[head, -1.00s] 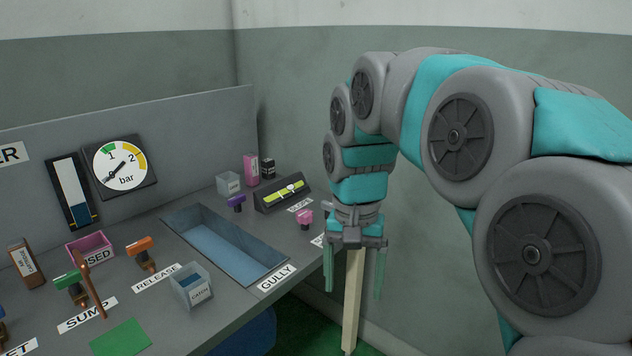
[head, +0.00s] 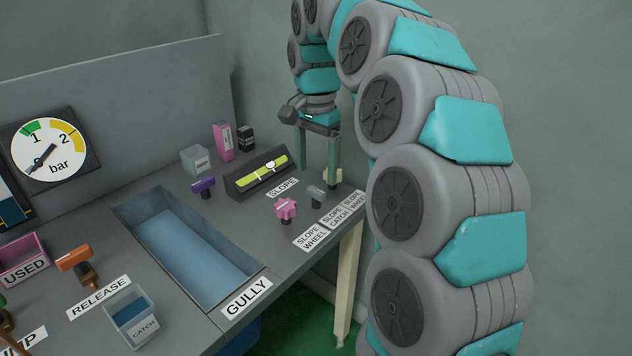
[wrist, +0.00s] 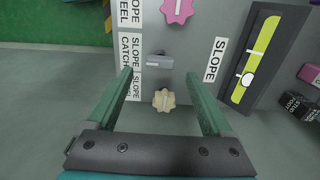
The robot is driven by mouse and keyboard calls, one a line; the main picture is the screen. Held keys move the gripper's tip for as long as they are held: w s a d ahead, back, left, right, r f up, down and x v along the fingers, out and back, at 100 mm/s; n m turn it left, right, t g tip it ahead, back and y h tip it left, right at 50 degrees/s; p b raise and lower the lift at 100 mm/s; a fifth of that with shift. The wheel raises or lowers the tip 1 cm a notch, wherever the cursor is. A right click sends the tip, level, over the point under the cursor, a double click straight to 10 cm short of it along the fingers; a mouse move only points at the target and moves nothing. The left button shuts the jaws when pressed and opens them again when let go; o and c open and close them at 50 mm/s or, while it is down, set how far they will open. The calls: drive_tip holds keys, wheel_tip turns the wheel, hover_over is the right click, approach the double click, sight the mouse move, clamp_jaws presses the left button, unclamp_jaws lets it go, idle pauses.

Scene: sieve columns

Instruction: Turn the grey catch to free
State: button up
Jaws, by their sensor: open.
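The small grey catch (head: 316,195) stands on the bench's right part, between a pink wheel (head: 286,208) and a cream wheel (head: 332,176). In the wrist view the catch (wrist: 160,61) lies crosswise beside the "SLOPE CATCH" label (wrist: 127,55). My gripper (head: 319,175) is open, pointing down above this area, with nothing between its fingers. In the wrist view my gripper's fingers (wrist: 159,72) frame the cream wheel (wrist: 164,99), and the catch shows just beyond their tips. I cannot tell the exact height, and no contact with the catch shows.
The slope gauge (head: 258,173) with a yellow-green tube stands behind the wheels. A purple knob (head: 203,187) and clear bin (head: 195,160) are to its left. The sunken gully (head: 190,245) lies left. The bench's edge is close on the right.

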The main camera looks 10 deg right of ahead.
sight(316, 189)
drive_tip(key=shift+f, duration=2.4)
clamp_jaws()
